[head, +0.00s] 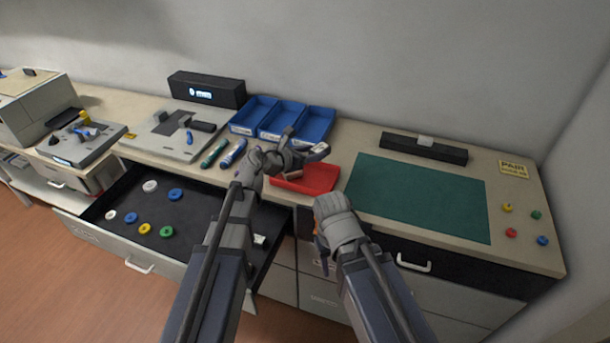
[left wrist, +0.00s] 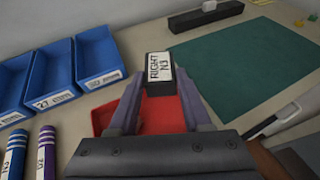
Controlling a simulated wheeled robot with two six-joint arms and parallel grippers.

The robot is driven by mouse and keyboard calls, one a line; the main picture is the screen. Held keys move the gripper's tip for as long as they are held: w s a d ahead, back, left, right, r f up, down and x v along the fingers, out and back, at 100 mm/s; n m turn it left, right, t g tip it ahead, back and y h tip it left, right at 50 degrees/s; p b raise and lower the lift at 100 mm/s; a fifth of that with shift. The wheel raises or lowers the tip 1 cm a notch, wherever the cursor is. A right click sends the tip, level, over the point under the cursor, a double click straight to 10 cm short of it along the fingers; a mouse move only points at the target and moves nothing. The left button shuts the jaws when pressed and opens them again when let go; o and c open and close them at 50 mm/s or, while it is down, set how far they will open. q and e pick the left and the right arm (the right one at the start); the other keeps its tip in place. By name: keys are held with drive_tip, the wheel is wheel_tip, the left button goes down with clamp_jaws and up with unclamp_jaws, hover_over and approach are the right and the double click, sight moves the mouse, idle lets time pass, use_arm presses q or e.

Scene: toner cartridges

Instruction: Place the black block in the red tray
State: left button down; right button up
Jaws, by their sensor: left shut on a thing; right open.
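The black block (left wrist: 160,75) has a white label reading "RIGHT N3". It is gripped between the fingertips of my left gripper (left wrist: 162,100) in the left wrist view. In the head view, my left gripper (head: 304,152) holds the block (head: 318,152) above the back of the red tray (head: 318,182). The tray lies on the counter near its front edge. It also shows below the fingers in the left wrist view (left wrist: 162,122), partly hidden by the gripper. My right gripper (head: 322,238) is open, low in front of the counter, with its fingers mostly hidden.
Blue bins (head: 283,122) stand behind the tray. Blue and green cylinders (head: 233,153) lie to its left. A green mat (head: 418,198) lies to its right, with a black bar (head: 424,150) behind. An open drawer (head: 150,215) with coloured rings juts out at left.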

use_arm(q)
drive_tip(key=s, duration=0.1)
drive_tip(key=b, duration=0.6)
hover_over(312, 187)
wheel_tip(312, 187, down, 6)
drive_tip(key=shift+s+f, duration=0.1)
drive_tip(key=shift+f+b, duration=0.1)
drive_tip(key=shift+b, duration=0.2)
wheel_tip(312, 187, down, 3)
drive_tip(key=b, duration=0.3)
drive_tip(key=shift+f, duration=0.2)
drive_tip(key=shift+f+b, duration=0.2)
drive_tip(key=shift+b, duration=0.25)
drive_tip(key=c, duration=0.6)
unclamp_jaws()
drive_tip(key=shift+r, duration=0.1)
